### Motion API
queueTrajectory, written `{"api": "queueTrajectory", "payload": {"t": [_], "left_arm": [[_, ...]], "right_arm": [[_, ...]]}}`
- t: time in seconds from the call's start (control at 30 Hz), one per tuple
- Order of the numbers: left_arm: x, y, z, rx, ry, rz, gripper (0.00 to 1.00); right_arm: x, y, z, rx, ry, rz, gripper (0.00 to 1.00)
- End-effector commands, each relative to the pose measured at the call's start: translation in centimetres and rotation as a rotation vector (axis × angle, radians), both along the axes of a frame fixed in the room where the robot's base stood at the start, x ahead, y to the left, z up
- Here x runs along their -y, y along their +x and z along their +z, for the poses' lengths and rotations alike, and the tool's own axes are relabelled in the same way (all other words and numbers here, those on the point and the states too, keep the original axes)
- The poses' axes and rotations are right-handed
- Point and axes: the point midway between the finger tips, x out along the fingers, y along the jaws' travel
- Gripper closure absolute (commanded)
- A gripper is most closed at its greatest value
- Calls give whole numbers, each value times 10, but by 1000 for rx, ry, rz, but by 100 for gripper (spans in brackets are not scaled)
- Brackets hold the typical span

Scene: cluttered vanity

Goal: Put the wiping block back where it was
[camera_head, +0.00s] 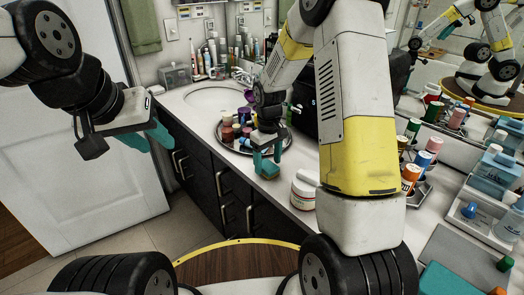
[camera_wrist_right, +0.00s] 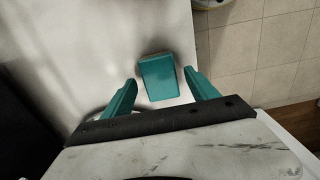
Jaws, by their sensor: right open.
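The wiping block looks like a small teal block (camera_wrist_right: 160,78). In the right wrist view it sits on the white counter near its edge, between the fingertips with a gap on each side. In the head view a teal block (camera_head: 267,169) shows low at the right gripper's fingers, partly hard to tell from them. My right gripper (camera_head: 267,154) is open, pointing down at the counter's front edge, around the block and not closed on it. My left gripper (camera_head: 155,138) hangs away from the counter at the left; its finger gap cannot be made out.
A round tray (camera_head: 240,149) with several small jars and a purple cup stands just behind the right gripper. A white tub (camera_head: 303,190) stands to its right. A sink (camera_head: 207,98) lies further back. Bottles and boxes crowd the right side. Dark cabinets (camera_head: 205,165) drop below the edge.

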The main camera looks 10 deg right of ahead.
Motion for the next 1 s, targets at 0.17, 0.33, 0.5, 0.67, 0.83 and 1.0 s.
{"api": "queueTrajectory", "payload": {"t": [0.17,0.33,0.5,0.67,0.83,1.0], "left_arm": [[0,0,0,0,0,0,64],[0,0,0,0,0,0,64],[0,0,0,0,0,0,64],[0,0,0,0,0,0,64],[0,0,0,0,0,0,64],[0,0,0,0,0,0,64]], "right_arm": [[0,2,33,7,1,0,32],[0,2,71,7,2,0,32],[0,1,100,5,1,0,32],[0,0,115,5,2,-2,32],[5,-16,145,50,20,-45,32],[16,-61,199,157,74,-155,32]]}}
